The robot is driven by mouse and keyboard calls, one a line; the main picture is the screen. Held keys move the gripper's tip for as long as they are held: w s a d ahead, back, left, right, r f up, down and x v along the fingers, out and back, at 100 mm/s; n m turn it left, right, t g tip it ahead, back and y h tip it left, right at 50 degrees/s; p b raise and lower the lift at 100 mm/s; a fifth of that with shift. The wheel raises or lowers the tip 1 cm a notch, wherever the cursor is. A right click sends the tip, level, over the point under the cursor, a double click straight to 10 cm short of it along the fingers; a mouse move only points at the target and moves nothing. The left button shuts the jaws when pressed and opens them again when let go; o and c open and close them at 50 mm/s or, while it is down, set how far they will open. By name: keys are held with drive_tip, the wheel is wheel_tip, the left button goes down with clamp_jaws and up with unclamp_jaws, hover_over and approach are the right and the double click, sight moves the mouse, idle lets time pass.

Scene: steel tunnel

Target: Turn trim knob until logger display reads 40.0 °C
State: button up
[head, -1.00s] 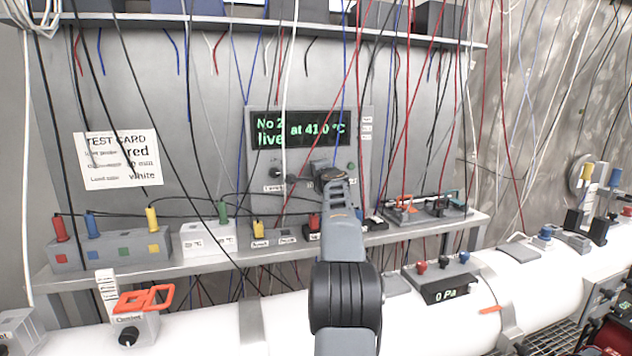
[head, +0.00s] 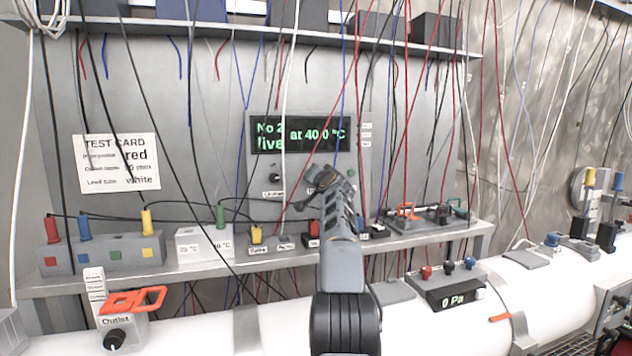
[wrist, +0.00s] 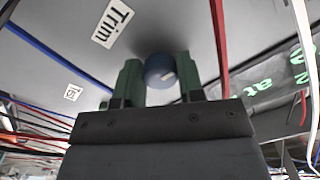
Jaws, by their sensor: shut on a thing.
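The logger (head: 262,166) is a grey panel on the back wall in the head view. Its black display (head: 295,133) shows green text, "No 2 live at 40.0 °C", partly crossed by hanging cables. My gripper (wrist: 158,80) is shut on the knob, one green finger on each side. In the head view my gripper (head: 318,178) is at the panel's lower part and hides the knob.
Many red, blue, black and white cables hang in front of the panel. A shelf (head: 200,262) below holds colored plugs and small boxes. A white pipe (head: 430,325) runs in front, with an orange-handled outlet valve (head: 133,300) and a "0 Pa" gauge (head: 453,298).

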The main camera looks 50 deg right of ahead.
drive_tip(key=shift+n, duration=0.3)
idle(0.4)
drive_tip(key=o, duration=0.9)
drive_tip(key=shift+b+v, duration=4.45)
drive_tip(key=shift+v, duration=2.45)
